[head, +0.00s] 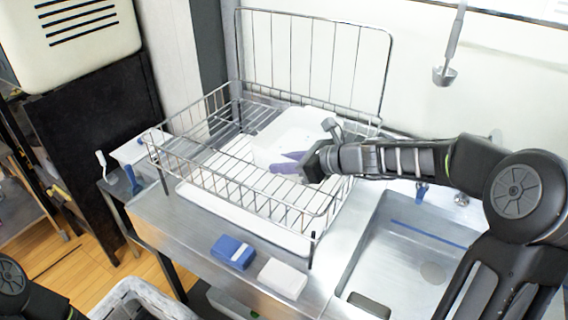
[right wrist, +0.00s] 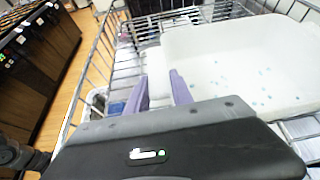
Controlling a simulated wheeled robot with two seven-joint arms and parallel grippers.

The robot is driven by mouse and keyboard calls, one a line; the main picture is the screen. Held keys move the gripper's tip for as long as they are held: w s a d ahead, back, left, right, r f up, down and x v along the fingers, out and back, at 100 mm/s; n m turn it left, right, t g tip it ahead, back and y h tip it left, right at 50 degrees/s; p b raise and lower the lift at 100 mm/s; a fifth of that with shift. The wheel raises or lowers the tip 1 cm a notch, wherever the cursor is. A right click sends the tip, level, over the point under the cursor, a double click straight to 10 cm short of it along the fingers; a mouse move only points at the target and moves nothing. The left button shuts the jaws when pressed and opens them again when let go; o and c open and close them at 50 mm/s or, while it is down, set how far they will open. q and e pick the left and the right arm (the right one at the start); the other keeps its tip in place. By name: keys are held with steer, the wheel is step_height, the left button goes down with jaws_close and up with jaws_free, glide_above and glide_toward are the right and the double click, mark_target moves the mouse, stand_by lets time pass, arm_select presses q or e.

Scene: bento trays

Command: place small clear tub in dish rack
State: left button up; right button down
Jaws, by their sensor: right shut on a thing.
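The small clear tub (head: 290,130), whitish and translucent, is within the wire dish rack (head: 185,171), toward its back right. It fills much of the right wrist view (right wrist: 245,70), with small bluish specks on it. My right gripper (head: 286,163) reaches in from the right over the rack, its purple fingers at the tub's near side. In the right wrist view the fingers (right wrist: 160,92) are shut on the tub's edge. Whether the tub's base touches the rack floor is hard to tell. My left gripper is out of view; only part of that arm shows at the lower left.
A blue sponge (head: 233,252) and a white block (head: 282,278) lie on the steel counter before the rack. The sink (head: 405,262) is to the right. A ladle (head: 446,72) hangs at the upper right. A tall wire panel (head: 313,50) stands behind the rack.

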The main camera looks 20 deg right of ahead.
steer(key=c, duration=1.1)
jaws_free()
steer(key=b+v, duration=0.1)
steer(key=v, duration=1.1)
